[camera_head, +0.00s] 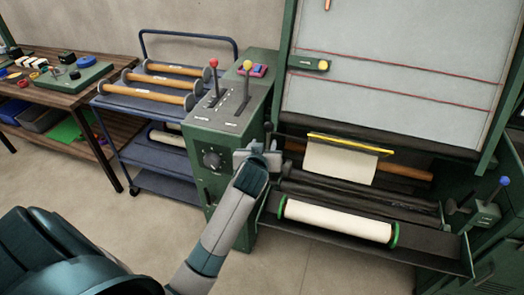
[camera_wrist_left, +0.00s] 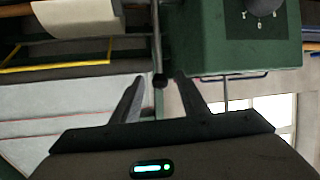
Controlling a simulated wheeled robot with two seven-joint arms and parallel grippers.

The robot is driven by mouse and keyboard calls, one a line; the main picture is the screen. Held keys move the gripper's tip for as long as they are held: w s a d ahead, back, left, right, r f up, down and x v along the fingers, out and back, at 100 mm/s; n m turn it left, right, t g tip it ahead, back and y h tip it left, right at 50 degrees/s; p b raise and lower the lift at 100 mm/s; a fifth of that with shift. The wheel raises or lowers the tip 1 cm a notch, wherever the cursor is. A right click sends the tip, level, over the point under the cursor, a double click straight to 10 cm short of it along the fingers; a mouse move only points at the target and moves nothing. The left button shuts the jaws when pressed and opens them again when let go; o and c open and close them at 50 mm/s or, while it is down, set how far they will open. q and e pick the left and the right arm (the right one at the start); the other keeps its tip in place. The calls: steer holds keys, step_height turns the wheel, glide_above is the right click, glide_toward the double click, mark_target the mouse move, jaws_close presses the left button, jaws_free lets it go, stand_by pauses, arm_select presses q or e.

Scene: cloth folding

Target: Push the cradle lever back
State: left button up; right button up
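My left gripper (camera_head: 262,150) is at the right side of the green control cabinet (camera_head: 234,122), by a dark upright lever (camera_head: 268,129). In the left wrist view the lever's dark bar (camera_wrist_left: 157,42) ends in a knob between the two fingers of the left gripper (camera_wrist_left: 159,84). The fingers stand apart, and contact with the lever cannot be told. No label marks the cradle lever. A red-knobbed lever (camera_head: 214,80) and a yellow-knobbed lever (camera_head: 245,86) stand on the cabinet top. My right gripper is out of view.
A cloth roll (camera_head: 338,221) with green end rings lies in the black tray (camera_head: 430,256) right of my arm. A cream cloth (camera_head: 340,163) hangs under a yellow bar. A blue-knobbed lever (camera_head: 503,188) is at far right. A blue cart (camera_head: 150,150) stands left of the cabinet.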

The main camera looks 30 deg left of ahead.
arm_select(q)
steer(key=shift+v, duration=1.45)
steer(key=s+d+f+m+g+h, duration=0.2)
steer(key=s+d+f+g, duration=0.3)
steer(key=s, duration=0.7)
steer(key=s+d+f+m+g+h, duration=0.1)
steer(key=s+d+f+m+h, duration=0.2)
steer(key=s+f, duration=0.7)
steer(key=s+d+f+m+g, duration=0.25)
steer(key=s+d+f, duration=0.2)
steer(key=s, duration=0.95)
step_height(320, 180, down, 29)
steer(key=s+g+b, duration=0.1)
steer(key=s+g, duration=0.1)
steer(key=s+a+f+b, duration=0.1)
steer(key=s+a+f, duration=0.1)
steer(key=s+f, duration=1.5)
steer(key=shift+s+a+f+g, duration=0.2)
steer(key=shift+a+f+g, duration=0.15)
steer(key=shift+f+g, duration=0.1)
